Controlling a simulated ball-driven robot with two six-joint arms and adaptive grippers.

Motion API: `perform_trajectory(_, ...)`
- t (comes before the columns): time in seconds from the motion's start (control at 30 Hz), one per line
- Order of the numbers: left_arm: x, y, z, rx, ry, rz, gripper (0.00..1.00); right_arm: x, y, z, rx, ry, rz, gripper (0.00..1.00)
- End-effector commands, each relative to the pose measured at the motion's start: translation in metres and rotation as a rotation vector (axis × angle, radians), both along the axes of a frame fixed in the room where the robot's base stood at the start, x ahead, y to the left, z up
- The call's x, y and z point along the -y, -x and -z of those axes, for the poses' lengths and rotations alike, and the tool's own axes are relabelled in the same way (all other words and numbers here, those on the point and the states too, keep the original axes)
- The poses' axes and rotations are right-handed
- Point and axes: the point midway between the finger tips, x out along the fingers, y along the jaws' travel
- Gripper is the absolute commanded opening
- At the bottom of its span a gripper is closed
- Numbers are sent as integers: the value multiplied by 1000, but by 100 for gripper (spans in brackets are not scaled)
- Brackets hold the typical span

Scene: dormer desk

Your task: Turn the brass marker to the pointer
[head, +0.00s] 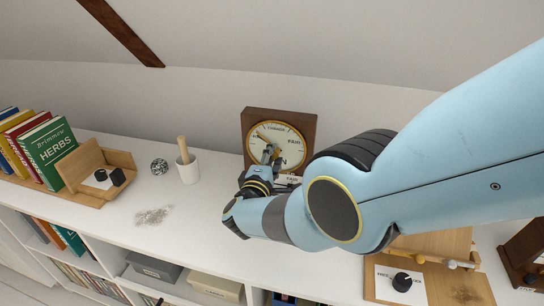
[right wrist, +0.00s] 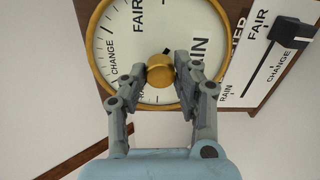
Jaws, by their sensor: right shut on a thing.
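The barometer (head: 307,131) stands against the back wall, with a wooden case, a brass rim and a cream dial (right wrist: 120,50) lettered CHANGE, FAIR and RAIN. My right gripper (head: 268,155) is in front of the dial. In the right wrist view its two fingers (right wrist: 161,76) are shut on the round brass knob (right wrist: 159,76) at the dial's middle. A short dark tip (right wrist: 166,51) shows beside the knob; the rest of any hand is hidden behind knob and fingers. My left gripper is not in view.
A white card (right wrist: 262,60) with lettering and a black slider (right wrist: 291,30) is beside the dial. A mortar (head: 188,172), a wire ball (head: 159,166) and books (head: 48,150) stand left. A wooden board with a black knob (head: 402,282) is front right. The shelf top between is mostly clear.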

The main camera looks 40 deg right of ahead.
Motion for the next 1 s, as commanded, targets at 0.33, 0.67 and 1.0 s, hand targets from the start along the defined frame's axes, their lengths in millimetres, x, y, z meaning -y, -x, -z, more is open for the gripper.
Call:
perform_trajectory(0.33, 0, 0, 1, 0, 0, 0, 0, -1, 1, 2, -80, 61, -1, 0)
perform_trajectory(0.67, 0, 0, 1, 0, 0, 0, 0, -1, 1, 3, -123, 98, -2, 0)
perform_trajectory(1.0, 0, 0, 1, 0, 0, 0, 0, -1, 1, 3, -132, 104, -3, 0)
